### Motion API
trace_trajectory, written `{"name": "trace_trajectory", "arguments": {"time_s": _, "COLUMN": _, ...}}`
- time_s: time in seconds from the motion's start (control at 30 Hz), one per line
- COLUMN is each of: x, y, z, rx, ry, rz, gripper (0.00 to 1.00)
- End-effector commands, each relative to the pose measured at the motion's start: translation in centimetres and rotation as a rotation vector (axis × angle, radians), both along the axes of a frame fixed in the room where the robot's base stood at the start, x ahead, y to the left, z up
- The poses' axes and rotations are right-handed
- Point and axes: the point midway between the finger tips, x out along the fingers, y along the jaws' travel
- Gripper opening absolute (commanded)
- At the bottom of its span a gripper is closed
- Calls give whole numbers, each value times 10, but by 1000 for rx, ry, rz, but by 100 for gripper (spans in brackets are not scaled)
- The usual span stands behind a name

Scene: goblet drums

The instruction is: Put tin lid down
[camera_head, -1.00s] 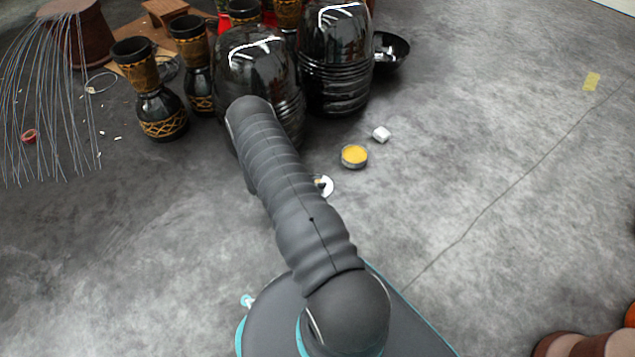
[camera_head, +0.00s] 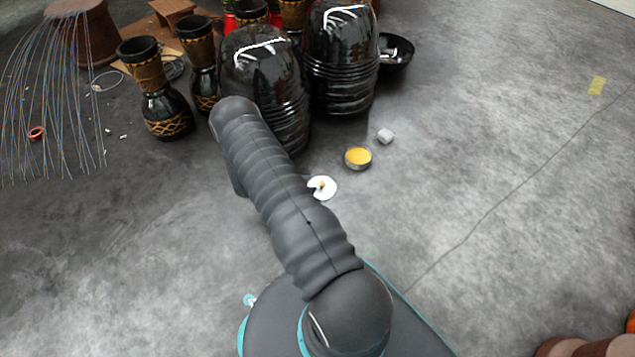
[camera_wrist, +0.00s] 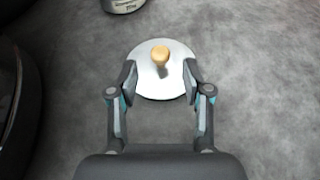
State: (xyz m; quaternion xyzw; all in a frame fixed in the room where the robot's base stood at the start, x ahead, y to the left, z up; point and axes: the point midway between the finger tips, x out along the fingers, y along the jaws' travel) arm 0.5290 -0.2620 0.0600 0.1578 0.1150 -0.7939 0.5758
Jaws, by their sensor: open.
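The tin lid (camera_wrist: 149,84) is a flat pale disc with a tan wooden knob (camera_wrist: 160,54). In the head view the lid (camera_head: 322,188) lies on the grey floor, partly covered by my arm. In the wrist view my gripper (camera_wrist: 160,72) is open, with one finger on each side of the lid's near part; I cannot tell whether they touch it. The open tin (camera_head: 358,157) with yellow contents stands on the floor behind and right of the lid. Its lower side (camera_wrist: 123,4) shows at the top of the wrist view. My gripper is hidden behind my arm in the head view.
A small white piece (camera_head: 385,136) lies beyond the tin. Large shiny black drums (camera_head: 342,60) stand behind it, with slimmer goblet drums (camera_head: 165,110) to the left. A black bowl (camera_head: 397,52) is at the back. The floor on the right is mostly clear.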

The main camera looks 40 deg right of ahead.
Motion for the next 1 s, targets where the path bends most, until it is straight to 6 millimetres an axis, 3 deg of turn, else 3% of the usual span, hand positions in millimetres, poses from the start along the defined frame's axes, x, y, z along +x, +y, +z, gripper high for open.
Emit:
{"name": "trace_trajectory", "arguments": {"time_s": 0.23, "x": 13, "y": 39, "z": 17, "rx": -1, "ry": -2, "rz": 2, "gripper": 49}}
{"name": "trace_trajectory", "arguments": {"time_s": 0.47, "x": 19, "y": 54, "z": 27, "rx": 0, "ry": -6, "rz": -2, "gripper": 49}}
{"name": "trace_trajectory", "arguments": {"time_s": 0.57, "x": 23, "y": 57, "z": 43, "rx": 9, "ry": -32, "rz": -21, "gripper": 49}}
{"name": "trace_trajectory", "arguments": {"time_s": 0.67, "x": 29, "y": 62, "z": 73, "rx": 29, "ry": -89, "rz": -60, "gripper": 49}}
{"name": "trace_trajectory", "arguments": {"time_s": 0.8, "x": 34, "y": 72, "z": 128, "rx": 71, "ry": -192, "rz": -134, "gripper": 49}}
{"name": "trace_trajectory", "arguments": {"time_s": 1.0, "x": 30, "y": 89, "z": 204, "rx": 140, "ry": -345, "rz": -239, "gripper": 49}}
